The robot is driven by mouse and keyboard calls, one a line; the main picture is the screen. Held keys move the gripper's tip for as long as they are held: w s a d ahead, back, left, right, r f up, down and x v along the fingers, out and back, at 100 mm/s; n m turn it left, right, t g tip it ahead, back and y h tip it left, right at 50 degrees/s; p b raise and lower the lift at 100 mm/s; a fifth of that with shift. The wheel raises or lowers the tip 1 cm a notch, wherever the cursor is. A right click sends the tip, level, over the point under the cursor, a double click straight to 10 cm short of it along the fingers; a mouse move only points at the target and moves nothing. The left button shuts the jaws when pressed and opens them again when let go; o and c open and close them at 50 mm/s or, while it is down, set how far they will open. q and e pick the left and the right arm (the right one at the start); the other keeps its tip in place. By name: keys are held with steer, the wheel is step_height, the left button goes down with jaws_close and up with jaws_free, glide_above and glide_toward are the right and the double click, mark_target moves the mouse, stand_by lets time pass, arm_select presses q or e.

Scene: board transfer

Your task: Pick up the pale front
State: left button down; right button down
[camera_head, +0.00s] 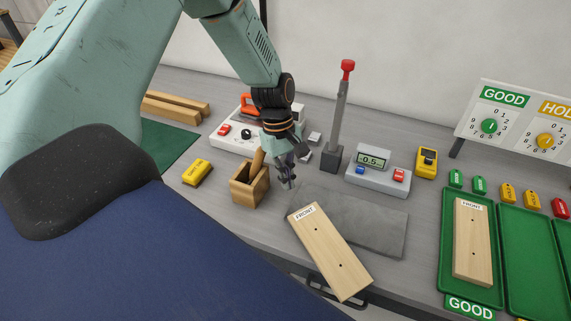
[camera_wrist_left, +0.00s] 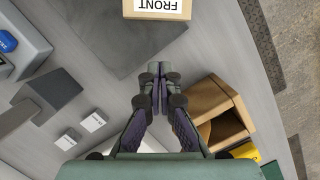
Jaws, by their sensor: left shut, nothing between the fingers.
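A pale wooden board labelled FRONT (camera_head: 329,253) lies at an angle across the front edge of the grey mat, its near end reaching over the table's front edge. Its labelled end also shows at the top of the left wrist view (camera_wrist_left: 158,8). A second pale FRONT board (camera_head: 472,240) lies in the green GOOD tray (camera_head: 447,245) at the right. My left gripper (camera_head: 290,183) is shut and empty, above the table between the wooden box and the mat, apart from the angled board. The left wrist view shows its fingertips together (camera_wrist_left: 157,72). My right gripper is not in view.
A small wooden box (camera_head: 250,190) stands close to my left gripper. A grey post with a red top (camera_head: 338,115) and a meter (camera_head: 378,178) stand behind the grey mat (camera_head: 385,225). A yellow block (camera_head: 197,172) lies at the left. Another green tray (camera_head: 530,250) is empty.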

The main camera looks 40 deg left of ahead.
mark_target(304, 214)
arm_select(q)
steer(key=x, duration=0.3)
steer(key=shift+a+f, duration=0.1)
steer(key=shift+f, duration=0.15)
steer(key=shift+s+d+r, duration=0.1)
steer(key=shift+d, duration=0.4)
steer(key=shift+s+d+r, duration=0.1)
steer(key=shift+s+d, duration=0.25)
steer(key=shift+d, duration=0.35)
steer(key=shift+s+d+r, duration=0.1)
steer(key=shift+s+d, duration=0.2)
steer(key=shift+d, duration=0.35)
steer(key=shift+w+a+f, duration=0.2)
steer(key=shift+w+a, duration=0.05)
steer(key=shift+a, duration=0.1)
steer(key=shift+s+d+r, duration=0.1)
steer(key=shift+s+d, duration=0.15)
steer(key=shift+d, duration=0.4)
steer(key=shift+s+d+r, duration=0.1)
steer(key=shift+s+d, duration=0.2)
steer(key=shift+d, duration=0.4)
steer(key=shift+s+d, duration=0.25)
steer(key=shift+d, duration=0.4)
steer(key=shift+w+a+f, duration=0.1)
steer(key=shift+a+f, duration=0.05)
steer(key=shift+a, duration=0.2)
steer(key=shift+p, duration=0.3)
steer(key=shift+a, duration=0.1)
